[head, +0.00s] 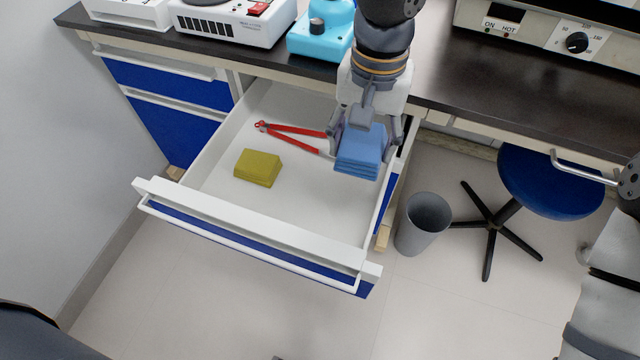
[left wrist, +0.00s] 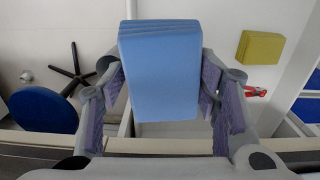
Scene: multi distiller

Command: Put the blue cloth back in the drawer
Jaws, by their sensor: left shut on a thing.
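The blue cloth (head: 358,160) is a folded, layered block. My left gripper (head: 365,142) is shut on it, with one finger on each side. It holds the cloth over the right part of the open drawer (head: 215,205), near the drawer's right wall. In the left wrist view the cloth (left wrist: 160,75) sits between the gripper's two fingers (left wrist: 165,100) and hides what lies behind it. Whether the cloth touches the drawer floor cannot be told. My right gripper is not clearly in view.
A yellow folded cloth (head: 257,167) and a red-handled tool (head: 290,135) lie in the drawer. A grey bin (head: 424,222) and a blue stool (head: 550,182) stand to its right. Devices, including a light-blue one (head: 320,35), stand on the dark countertop (head: 480,85) above.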

